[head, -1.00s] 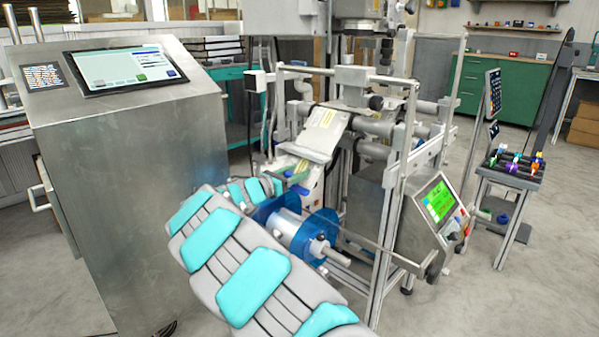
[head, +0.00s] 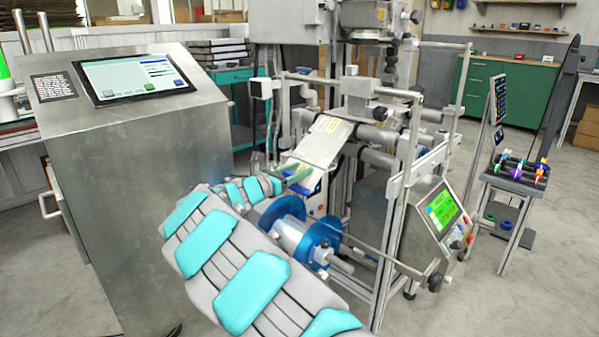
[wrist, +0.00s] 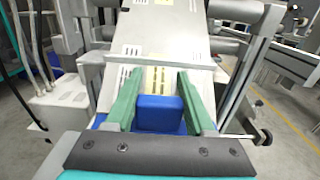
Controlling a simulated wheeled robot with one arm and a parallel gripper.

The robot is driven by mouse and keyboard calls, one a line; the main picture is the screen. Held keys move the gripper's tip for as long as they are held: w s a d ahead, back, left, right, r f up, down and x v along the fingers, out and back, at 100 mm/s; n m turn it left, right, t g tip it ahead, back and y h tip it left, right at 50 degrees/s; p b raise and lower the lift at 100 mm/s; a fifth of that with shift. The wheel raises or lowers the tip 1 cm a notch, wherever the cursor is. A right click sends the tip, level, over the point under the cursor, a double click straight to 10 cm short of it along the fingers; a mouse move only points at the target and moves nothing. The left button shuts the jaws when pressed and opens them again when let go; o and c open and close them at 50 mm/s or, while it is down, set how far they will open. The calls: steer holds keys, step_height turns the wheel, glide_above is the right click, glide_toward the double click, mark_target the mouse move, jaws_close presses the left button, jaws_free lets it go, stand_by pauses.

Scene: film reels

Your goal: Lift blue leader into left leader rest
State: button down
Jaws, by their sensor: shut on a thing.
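My gripper (wrist: 160,92) has two green fingers, shut on a blue block, the blue leader (wrist: 160,114), in the wrist view. Whether the block touches the plate is unclear. I cannot tell which part is the left leader rest.
A reel with blue flanges (head: 290,232) is beside my arm. A metal console with a screen (head: 130,75) stands left. The machine's frame posts (head: 392,225) and green-screen panel (head: 440,212) are to the right. A small stand (head: 513,178) holds coloured pieces. Open floor lies at right.

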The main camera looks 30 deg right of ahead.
steer(key=shift+s+a+r+p, duration=0.1)
steer(key=shift+a+r+p, duration=0.1)
steer(key=shift+r, duration=0.25)
steer(key=shift+s+a+r+p, duration=0.1)
steer(key=shift+a+r+p, duration=0.05)
steer(key=shift+r, duration=0.25)
steer(key=shift+s+a+r, duration=0.1)
steer(key=shift+a+r, duration=0.25)
steer(key=shift+r, duration=0.3)
steer(key=shift+s+a+r, duration=0.1)
steer(key=shift+a+r, duration=0.25)
steer(key=shift+r, duration=0.25)
steer(key=shift+r, duration=0.1)
steer(key=s+a+r, duration=0.2)
steer(key=a+r, duration=0.3)
steer(key=r, duration=0.5)
steer(key=shift+a+r, duration=0.2)
steer(key=shift+a, duration=0.05)
stand_by(1.2)
steer(key=shift+r, duration=0.15)
steer(key=s+a+r, duration=0.1)
steer(key=a+r, duration=0.2)
steer(key=r, duration=0.4)
steer(key=shift+s+a, duration=0.2)
steer(key=shift+a, duration=0.2)
stand_by(1.3)
steer(key=shift+d, duration=0.15)
